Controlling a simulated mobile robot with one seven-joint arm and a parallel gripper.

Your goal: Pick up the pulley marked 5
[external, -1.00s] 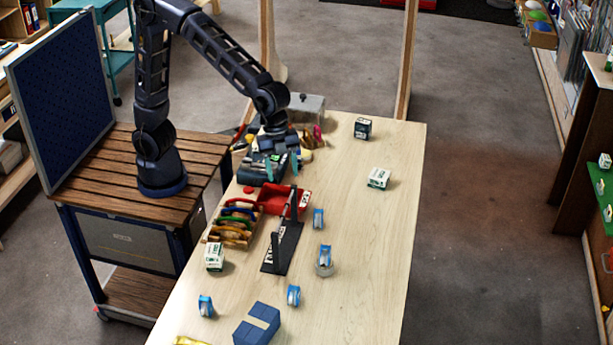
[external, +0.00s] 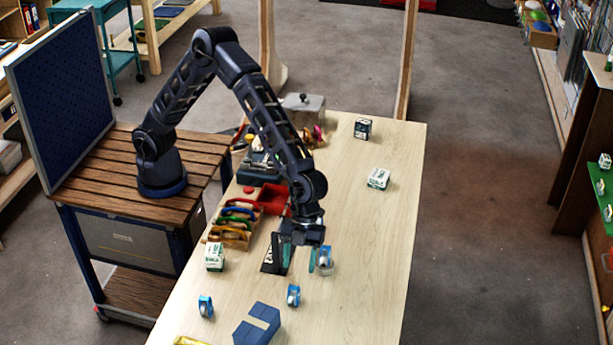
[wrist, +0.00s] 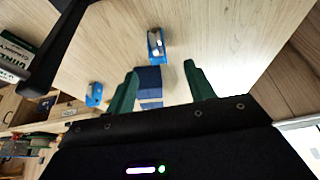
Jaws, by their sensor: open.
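Several small blue pulleys are on the table, and I cannot read a number on any of them. In the external view one pulley (external: 325,257) is right beside my gripper, partly overlapped by a finger. Another pulley (external: 293,295) stands in front of the gripper, and a third (external: 205,306) is farther left. My gripper (external: 298,266) is low over the table, open and empty. In the wrist view its green fingers (wrist: 160,82) are apart, with one pulley (wrist: 157,44) beyond the tips and another (wrist: 95,94) to the left.
A blue block (external: 262,322) lies near the front and also shows between the fingers in the wrist view (wrist: 150,78). A black stand (external: 273,256) is close on my gripper's left. A white-green box (external: 214,257) and a rack of coloured gear (external: 233,222) stand left. The table's right side is mostly clear.

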